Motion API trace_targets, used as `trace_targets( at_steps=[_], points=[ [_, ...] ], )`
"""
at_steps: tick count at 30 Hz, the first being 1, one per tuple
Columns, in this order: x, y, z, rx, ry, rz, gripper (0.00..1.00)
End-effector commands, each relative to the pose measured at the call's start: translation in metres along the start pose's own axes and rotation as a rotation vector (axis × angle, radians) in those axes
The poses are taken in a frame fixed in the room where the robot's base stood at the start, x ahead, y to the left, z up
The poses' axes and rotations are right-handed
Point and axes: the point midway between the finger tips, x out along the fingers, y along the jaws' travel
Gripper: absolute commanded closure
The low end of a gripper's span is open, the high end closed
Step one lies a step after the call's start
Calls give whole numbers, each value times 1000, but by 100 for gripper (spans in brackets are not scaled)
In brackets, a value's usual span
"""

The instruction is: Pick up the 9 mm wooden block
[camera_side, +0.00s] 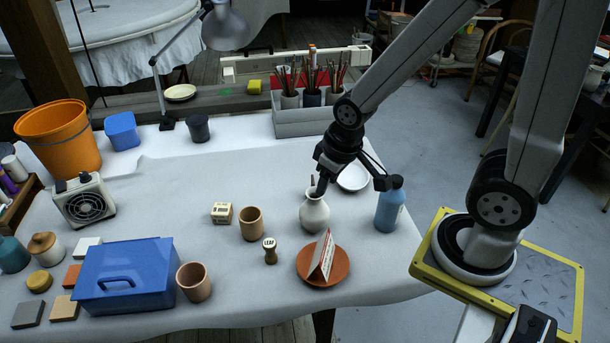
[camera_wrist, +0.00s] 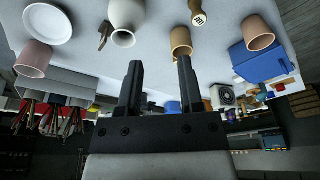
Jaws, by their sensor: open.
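A small pale wooden block (camera_side: 221,213) with dark printed marks lies on the grey cloth, left of a wooden cup (camera_side: 250,223). Its print is too small to read. A small wooden stamp-like piece (camera_side: 270,250) with a marked top stands in front of the cup. My gripper (camera_side: 317,187) is well to the right of the block, at the mouth of a white vase in the side view; I cannot tell whether it touches. In the wrist view my gripper (camera_wrist: 159,62) is open, with nothing between the fingers. I cannot surely make out the block there.
A blue lidded box (camera_side: 125,275) and a terracotta cup (camera_side: 194,282) stand front left. A terracotta saucer (camera_side: 340,270) holds a folded card. The white vase (camera_side: 314,214) and a blue bottle (camera_side: 390,207) are close to my gripper. Cloth behind the block is clear.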

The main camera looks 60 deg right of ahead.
Motion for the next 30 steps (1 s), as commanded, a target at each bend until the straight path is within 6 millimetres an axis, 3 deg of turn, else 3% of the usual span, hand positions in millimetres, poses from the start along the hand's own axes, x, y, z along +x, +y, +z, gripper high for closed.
trace_targets(
  at_steps=[3,5,8,9,20,30],
  points=[
    [0,0,0,0,0,0,53],
    [0,0,0,0,0,0,37],
    [0,0,0,0,0,0,5],
    [0,0,0,0,0,0,0],
    [-3,0,-1,0,2,0,0],
    [-29,0,-8,0,3,0,0]
  ],
)
